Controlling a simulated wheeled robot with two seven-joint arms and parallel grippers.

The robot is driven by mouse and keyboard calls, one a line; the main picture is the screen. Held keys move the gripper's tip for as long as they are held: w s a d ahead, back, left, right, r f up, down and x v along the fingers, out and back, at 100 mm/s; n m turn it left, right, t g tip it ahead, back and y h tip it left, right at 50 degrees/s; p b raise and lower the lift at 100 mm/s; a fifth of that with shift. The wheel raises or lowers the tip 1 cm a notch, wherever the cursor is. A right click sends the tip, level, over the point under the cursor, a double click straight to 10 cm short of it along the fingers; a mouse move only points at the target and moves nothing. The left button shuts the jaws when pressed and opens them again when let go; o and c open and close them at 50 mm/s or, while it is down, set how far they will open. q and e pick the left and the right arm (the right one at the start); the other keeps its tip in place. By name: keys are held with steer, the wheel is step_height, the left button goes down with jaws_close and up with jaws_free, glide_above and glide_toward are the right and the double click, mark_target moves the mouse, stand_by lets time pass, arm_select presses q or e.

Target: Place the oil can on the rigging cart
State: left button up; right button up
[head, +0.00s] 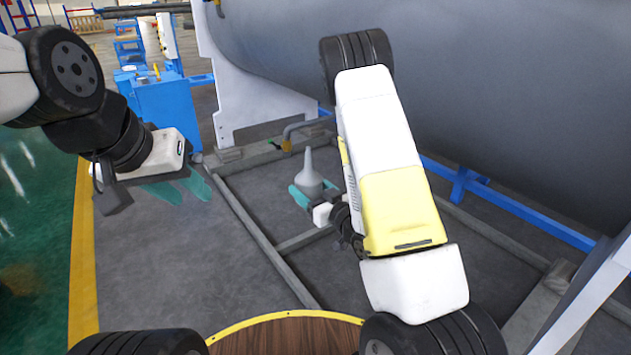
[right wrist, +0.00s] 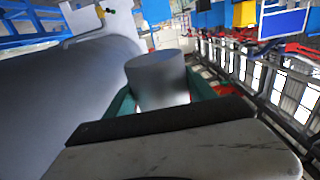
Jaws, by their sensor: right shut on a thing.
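The oil can (head: 310,178) is grey with a narrow pointed spout and stands upright in my right gripper (head: 312,192). The right gripper's teal fingers are shut around its body. In the right wrist view the can (right wrist: 158,80) shows as a grey cylinder between the fingers, its lower part hidden by the gripper body. My left gripper (head: 178,189) is empty, its teal fingers apart, over the floor at left. A round wooden top with a yellow rim (head: 285,315) shows at the bottom edge; I cannot tell whether it is the rigging cart.
A large grey cylindrical shell (head: 500,90) fills the back right on a white and blue support. A floor frame of grey bars (head: 250,222) lies below the can. A blue cabinet (head: 170,108) stands at the back left. Open floor (head: 150,270) lies at left.

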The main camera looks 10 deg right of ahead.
mark_target(302, 187)
steer(key=a+r+n+g+y, duration=0.1)
steer(key=s+a+r+n+g+y, duration=0.1)
steer(key=a+y, duration=0.1)
steer(key=shift+s+a+r, duration=0.15)
steer(key=shift+a+r, duration=0.05)
arm_select(q)
steer(key=shift+o, duration=0.8)
steer(key=w+a+f+m+t, duration=0.1)
steer(key=w+a+m+t, duration=0.15)
steer(key=w, duration=1.05)
steer(key=w+a+f+m+t, duration=0.1)
steer(key=w+f+m+t, duration=0.15)
steer(key=w, duration=0.95)
steer(key=w+d+f+m+t+h, duration=0.1)
steer(key=w+d+f+m+h, duration=0.2)
steer(key=w+d+h, duration=0.15)
steer(key=s+d+f+m+g+h, duration=0.3)
steer(key=s+d+f+h, duration=0.3)
steer(key=h, duration=0.3)
steer(key=r+x, duration=0.1)
steer(key=x, duration=1.1)
steer(key=shift+d, duration=0.35)
arm_select(e)
steer(key=w+a+f+n+g+y, duration=0.3)
steer(key=w+f+n+g+y, duration=0.1)
steer(key=f+n+g, duration=0.1)
steer(key=shift+w+f+g+y, duration=0.25)
steer(key=shift+f+g+y, duration=0.05)
steer(key=shift+f, duration=0.05)
